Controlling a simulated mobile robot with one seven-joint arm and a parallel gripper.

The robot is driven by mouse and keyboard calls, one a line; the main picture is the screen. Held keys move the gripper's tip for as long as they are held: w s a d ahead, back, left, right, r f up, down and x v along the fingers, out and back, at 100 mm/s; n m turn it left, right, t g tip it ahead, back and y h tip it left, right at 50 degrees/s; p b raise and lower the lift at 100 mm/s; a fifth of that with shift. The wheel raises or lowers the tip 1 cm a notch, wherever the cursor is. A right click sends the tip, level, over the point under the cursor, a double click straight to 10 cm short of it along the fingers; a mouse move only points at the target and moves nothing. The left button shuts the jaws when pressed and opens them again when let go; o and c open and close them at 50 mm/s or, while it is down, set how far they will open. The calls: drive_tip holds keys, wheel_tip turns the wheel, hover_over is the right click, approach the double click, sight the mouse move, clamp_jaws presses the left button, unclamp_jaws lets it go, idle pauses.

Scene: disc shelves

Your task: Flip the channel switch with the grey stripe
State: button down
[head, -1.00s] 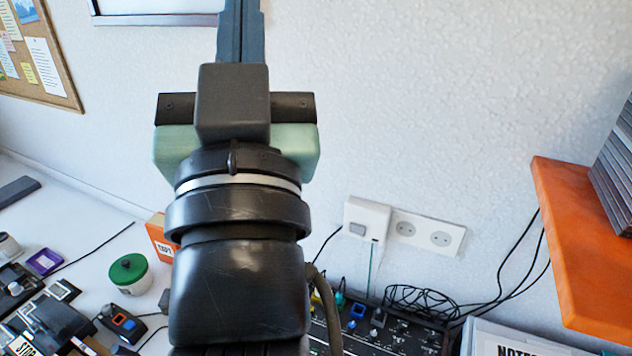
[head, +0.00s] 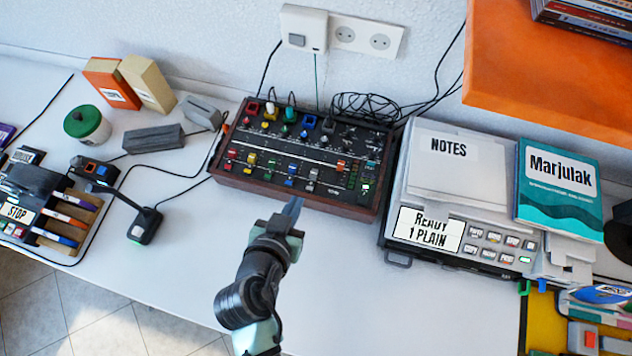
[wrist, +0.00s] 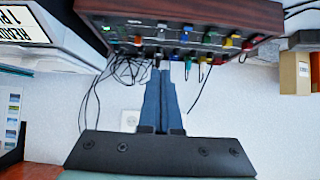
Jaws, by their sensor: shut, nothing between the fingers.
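The mixer (head: 372,202), a dark panel with a red-brown frame, lies on the white desk against the wall. It carries coloured knobs and a lower row of small coloured controls. One light grey control (head: 313,175) stands right of a blue one (head: 292,169); its stripe is too small to make out. My gripper (head: 296,202) is shut and empty, just in front of the mixer's front edge, apparently above the desk. In the wrist view the mixer (wrist: 190,14) shows upside down at the top, beyond the shut fingers (wrist: 162,66).
A printer (head: 400,190) with a notes binder and teal book (head: 560,180) stands right of the mixer. An orange shelf (head: 540,85) overhangs at upper right. A black cabled device (head: 145,225) lies left. The desk front is clear.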

idle(0.3)
hover_over(310, 186)
drive_tip(key=s, duration=0.2)
drive_tip(key=f, duration=0.4)
drive_tip(key=f+p, duration=0.1)
drive_tip(key=shift+a+f, duration=0.35)
drive_tip(key=shift+f, duration=0.05)
drive_tip(key=f, duration=0.3)
drive_tip(key=shift+w+d, duration=0.1)
drive_tip(key=shift+w, duration=0.2)
drive_tip(key=shift+f, duration=0.6)
drive_tip(key=shift+w, duration=0.1)
